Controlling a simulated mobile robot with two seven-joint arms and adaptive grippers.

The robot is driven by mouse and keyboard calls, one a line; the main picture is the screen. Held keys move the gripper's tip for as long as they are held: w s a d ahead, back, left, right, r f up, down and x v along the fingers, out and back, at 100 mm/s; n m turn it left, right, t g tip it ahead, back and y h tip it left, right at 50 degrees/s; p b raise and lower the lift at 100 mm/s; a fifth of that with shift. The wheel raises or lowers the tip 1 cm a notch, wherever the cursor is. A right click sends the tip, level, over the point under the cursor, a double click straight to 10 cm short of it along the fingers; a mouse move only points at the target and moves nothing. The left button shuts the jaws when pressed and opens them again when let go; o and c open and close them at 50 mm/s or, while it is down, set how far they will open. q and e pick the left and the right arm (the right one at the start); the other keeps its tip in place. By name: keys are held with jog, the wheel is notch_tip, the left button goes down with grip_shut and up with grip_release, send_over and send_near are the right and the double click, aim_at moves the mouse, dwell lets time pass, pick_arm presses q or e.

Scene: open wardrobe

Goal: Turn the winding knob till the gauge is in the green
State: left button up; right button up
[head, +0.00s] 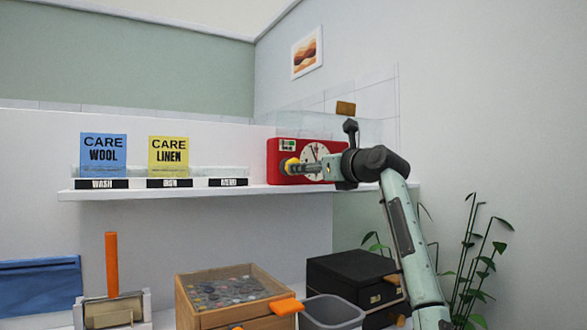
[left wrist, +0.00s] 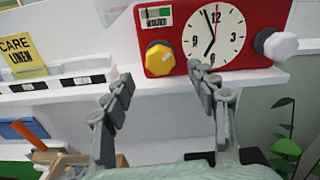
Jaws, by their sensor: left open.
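A red clock box (head: 308,178) stands on the white shelf; it also shows in the left wrist view (left wrist: 265,23). It has a round white dial (left wrist: 213,38), a yellow front knob (left wrist: 160,58) with a pale mark, and a pale faceted knob (left wrist: 281,46) at its right side. I cannot tell which knob winds it. A small gauge (left wrist: 158,14) with a green part sits above the yellow knob; its reading is unclear. My left gripper (left wrist: 160,78) is open and empty, its fingers spread below and short of the yellow knob. In the head view my left gripper (head: 302,168) partly hides the box.
The shelf (head: 200,193) holds a blue wool sign (head: 103,155), a yellow linen sign (head: 168,156) and label blocks. Below are a wooden tray (head: 190,303) of small items, a grey bin (head: 332,312) and a black box (head: 350,270). A plant (head: 470,250) stands right.

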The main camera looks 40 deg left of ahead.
aim_at(279, 150)
pick_arm(q)
jog(key=p+x, duration=0.1)
jog(key=x, duration=0.6)
jog(key=shift+p, duration=0.3)
jog(key=shift+w+a, duration=0.15)
jog(key=shift+a, duration=0.1)
pick_arm(e)
notch_tip(279, 150, down, 6)
jog(key=s+d, duration=0.1)
jog(key=s, duration=0.1)
jog(key=shift+s+r+g, duration=0.15)
jog(key=shift+s+g, duration=0.15)
jog(key=shift+s, duration=0.1)
pick_arm(q)
jog(key=shift+c, duration=0.3)
jog(key=c, duration=1.1)
jog(key=shift+m, duration=0.3)
